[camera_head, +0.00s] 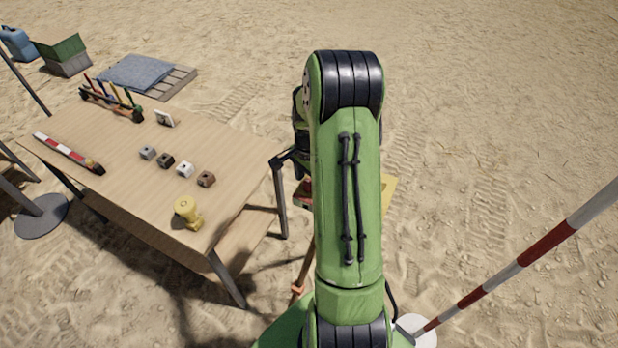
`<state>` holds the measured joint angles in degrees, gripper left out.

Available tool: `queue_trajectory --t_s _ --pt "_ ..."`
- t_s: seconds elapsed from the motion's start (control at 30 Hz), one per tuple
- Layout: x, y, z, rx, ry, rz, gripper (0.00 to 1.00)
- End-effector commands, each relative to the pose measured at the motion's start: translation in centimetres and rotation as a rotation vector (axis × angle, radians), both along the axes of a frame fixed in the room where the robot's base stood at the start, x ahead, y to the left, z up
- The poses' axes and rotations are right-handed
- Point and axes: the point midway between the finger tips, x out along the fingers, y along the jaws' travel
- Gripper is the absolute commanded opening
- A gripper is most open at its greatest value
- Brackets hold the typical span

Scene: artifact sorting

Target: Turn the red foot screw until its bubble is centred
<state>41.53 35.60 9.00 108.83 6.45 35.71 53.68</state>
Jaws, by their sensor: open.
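My green arm stands in the middle of the head view and hides most of what is behind it. My gripper (293,162) shows only in part, as dark pieces at the arm's left edge by the table's right corner. It is open, and I see nothing held in it. Just below it, a small reddish patch (304,191) shows beside the arm, and a yellow piece (389,194) shows on the other side. A tripod leg (297,288) runs down below them. I cannot make out the red foot screw or its bubble.
A wooden table (235,157) at left bears several small blocks (184,170), a yellow object (187,213), a red-white rod (68,152) and a rack of tools (111,101). A red-white pole (545,243) slants up at right. Open sand lies beyond.

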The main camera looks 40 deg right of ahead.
Motion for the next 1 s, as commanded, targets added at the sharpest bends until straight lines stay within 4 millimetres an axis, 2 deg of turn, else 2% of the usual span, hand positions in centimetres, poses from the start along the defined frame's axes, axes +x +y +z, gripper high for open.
queue_trajectory --t_s 0.13,0.17,0.5,0.77,1.0 --pt "0.0 0.0 0.01 0.0 0.0 0.0 0.63" --pt "0.0 0.0 0.01 0.0 0.0 0.0 0.6" --pt "0.01 0.0 0.04 0.0 0.0 0.0 0.08" --pt "0.02 -0.01 0.03 -0.001 0.0 0.023 0.07" --pt "0.04 -0.03 -0.05 -0.002 -0.002 0.14 0.07"
